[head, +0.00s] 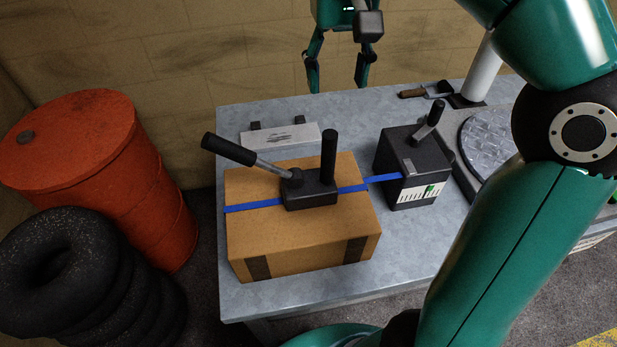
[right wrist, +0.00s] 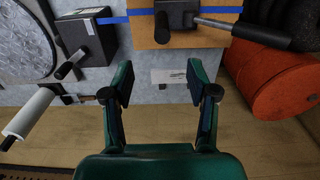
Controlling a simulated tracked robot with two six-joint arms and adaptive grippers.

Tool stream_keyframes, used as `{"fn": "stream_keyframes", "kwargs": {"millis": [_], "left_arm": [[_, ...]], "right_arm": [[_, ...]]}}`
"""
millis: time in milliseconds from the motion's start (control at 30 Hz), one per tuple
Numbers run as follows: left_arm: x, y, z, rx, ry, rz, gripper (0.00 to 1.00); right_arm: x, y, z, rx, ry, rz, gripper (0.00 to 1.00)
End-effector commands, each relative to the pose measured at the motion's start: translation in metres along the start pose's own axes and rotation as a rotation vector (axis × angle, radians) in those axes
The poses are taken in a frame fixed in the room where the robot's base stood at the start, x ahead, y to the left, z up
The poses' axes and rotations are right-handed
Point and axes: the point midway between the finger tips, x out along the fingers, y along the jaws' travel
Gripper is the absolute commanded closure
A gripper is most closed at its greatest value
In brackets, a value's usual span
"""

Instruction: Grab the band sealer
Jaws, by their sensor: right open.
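The band sealer, a dark tool with a long lever and an upright black handle (head: 310,187), sits on top of a cardboard box (head: 300,238). A blue band (head: 255,205) runs beneath or through it across the box. It also shows at the top of the right wrist view (right wrist: 178,18), partly cut off. My right gripper (head: 338,80) is open and empty beyond the far edge of the table, behind the box and apart from the sealer. Its open fingers show in the right wrist view (right wrist: 160,80). My left gripper is out of view.
A black block with a lever and a scale (head: 410,165) stands right of the box, joined by the blue band. A white block (head: 280,137) lies behind the box on the grey table (head: 240,295). An orange drum (head: 95,150) and black tyres (head: 70,265) stand left.

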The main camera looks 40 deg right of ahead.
Motion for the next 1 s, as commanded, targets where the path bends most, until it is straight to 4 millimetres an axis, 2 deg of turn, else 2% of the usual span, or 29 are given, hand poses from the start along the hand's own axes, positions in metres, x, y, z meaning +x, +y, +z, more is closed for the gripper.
{"fn": "stream_keyframes", "kwargs": {"millis": [33,100,300,433,667,1000], "left_arm": [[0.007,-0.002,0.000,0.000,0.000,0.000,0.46],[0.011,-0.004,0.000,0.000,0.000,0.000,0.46],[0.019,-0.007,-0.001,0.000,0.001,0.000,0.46],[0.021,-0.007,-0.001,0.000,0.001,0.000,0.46],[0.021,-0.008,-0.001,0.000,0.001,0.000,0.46],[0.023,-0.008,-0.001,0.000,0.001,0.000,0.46]], "right_arm": [[0.015,0.001,0.000,0.002,-0.004,0.002,0.42],[0.031,0.001,0.000,0.002,-0.004,0.003,0.42],[0.070,0.001,0.000,0.004,-0.003,0.002,0.42],[0.085,0.001,-0.001,0.004,-0.001,0.001,0.42],[0.098,0.000,-0.001,0.003,-0.002,0.002,0.42],[0.140,-0.003,-0.004,0.004,-0.002,0.001,0.42]]}}
